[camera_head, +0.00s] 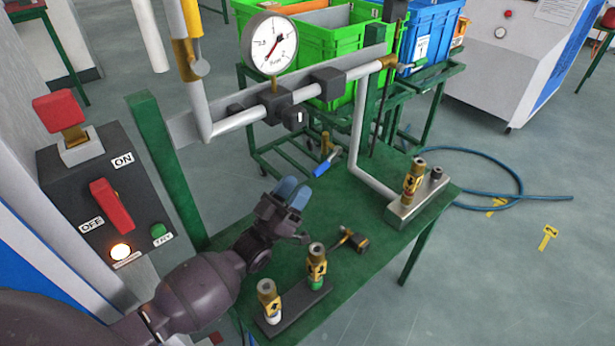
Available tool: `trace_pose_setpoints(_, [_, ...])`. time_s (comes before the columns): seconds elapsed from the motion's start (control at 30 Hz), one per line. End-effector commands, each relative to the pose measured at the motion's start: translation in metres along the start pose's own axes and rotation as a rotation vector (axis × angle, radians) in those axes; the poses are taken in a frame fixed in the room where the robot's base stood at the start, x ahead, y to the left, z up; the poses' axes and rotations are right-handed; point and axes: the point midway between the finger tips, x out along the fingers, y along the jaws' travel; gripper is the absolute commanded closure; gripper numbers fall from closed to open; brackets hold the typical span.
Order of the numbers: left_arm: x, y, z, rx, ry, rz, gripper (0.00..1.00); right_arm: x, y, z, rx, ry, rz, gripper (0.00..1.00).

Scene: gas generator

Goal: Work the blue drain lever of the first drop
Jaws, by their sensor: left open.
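The blue drain lever (326,163) slants beside a small brass valve (325,142), beyond the green table's far left part. My left gripper (293,193) comes in from the left over the green table. Its two blue-grey fingertips are slightly apart, with nothing seen between them. They point up and right, a little below and left of the blue lever in the picture. A gap shows between the fingertips and the lever; the depth between them is hard to judge. My right gripper is out of view.
A gauge (270,44) and grey pipe (240,119) run above the table (365,235). Brass fittings (316,263) stand near my forearm, with another fitting (413,178) on the right block. A control box (105,190) stands left. Green crates (345,85) are behind.

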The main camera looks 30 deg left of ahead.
Motion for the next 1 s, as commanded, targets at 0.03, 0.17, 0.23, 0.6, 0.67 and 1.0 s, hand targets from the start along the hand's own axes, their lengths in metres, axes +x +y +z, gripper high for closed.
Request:
trace_pose_setpoints(0.03, [-0.006, 0.002, -0.007, 0.001, 0.001, 0.001, 0.56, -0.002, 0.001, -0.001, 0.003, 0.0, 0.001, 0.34])
trace_pose_setpoints(0.17, [-0.021, 0.004, -0.017, 0.002, 0.001, 0.001, 0.56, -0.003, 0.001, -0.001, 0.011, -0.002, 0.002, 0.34])
trace_pose_setpoints(0.23, [-0.028, 0.005, -0.021, 0.002, 0.001, 0.001, 0.56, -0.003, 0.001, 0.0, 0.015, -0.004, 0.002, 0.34])
trace_pose_setpoints(0.6, [-0.039, 0.007, -0.027, 0.001, -0.001, 0.001, 0.56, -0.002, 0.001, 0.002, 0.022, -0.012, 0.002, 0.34])
trace_pose_setpoints(0.67, [-0.039, 0.007, -0.027, 0.001, -0.001, 0.0, 0.56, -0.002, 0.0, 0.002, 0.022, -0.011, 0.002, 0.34])
trace_pose_setpoints(1.0, [0.008, -0.002, -0.043, 0.014, -0.075, -0.033, 1.0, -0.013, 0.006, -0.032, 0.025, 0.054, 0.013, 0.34])
